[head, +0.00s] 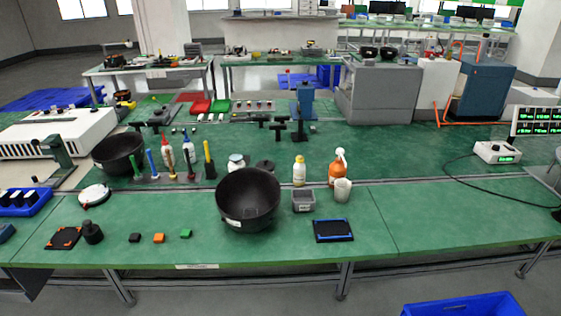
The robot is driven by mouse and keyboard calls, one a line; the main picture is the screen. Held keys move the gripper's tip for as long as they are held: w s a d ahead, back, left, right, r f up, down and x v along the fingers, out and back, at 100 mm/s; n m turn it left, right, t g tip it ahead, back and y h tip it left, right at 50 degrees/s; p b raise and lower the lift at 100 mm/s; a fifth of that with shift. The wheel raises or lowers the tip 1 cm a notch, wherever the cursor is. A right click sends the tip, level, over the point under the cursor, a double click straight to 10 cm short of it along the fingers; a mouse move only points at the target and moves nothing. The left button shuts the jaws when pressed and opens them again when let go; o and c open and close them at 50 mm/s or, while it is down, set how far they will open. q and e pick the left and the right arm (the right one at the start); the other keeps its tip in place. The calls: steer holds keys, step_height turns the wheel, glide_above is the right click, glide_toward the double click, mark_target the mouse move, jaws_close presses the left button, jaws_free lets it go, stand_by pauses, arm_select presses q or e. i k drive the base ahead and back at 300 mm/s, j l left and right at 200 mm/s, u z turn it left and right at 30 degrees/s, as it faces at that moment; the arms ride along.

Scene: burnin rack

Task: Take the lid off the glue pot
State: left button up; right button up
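I cannot tell for sure which thing is the glue pot. A small white jar (236,160) stands behind the large black bowl (248,192), which hides its lower part. A low dark round object (265,165) is just right of the jar, also partly behind the bowl. A small black pot-like piece with a narrower top (92,233) stands at the front left of the green bench (290,247). Whether any of these carries a separate lid is too small to tell. Neither of my grippers is in view.
A blue-edged black tray (333,231) lies in front. The bench's front right is clear.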

mark_target(265, 164)
steer(key=i+j, duration=0.15)
steer(key=j, duration=0.2)
steer(key=i+j, duration=0.2)
steer(key=j, duration=0.15)
steer(key=i+j, duration=0.15)
steer(key=j, duration=0.25)
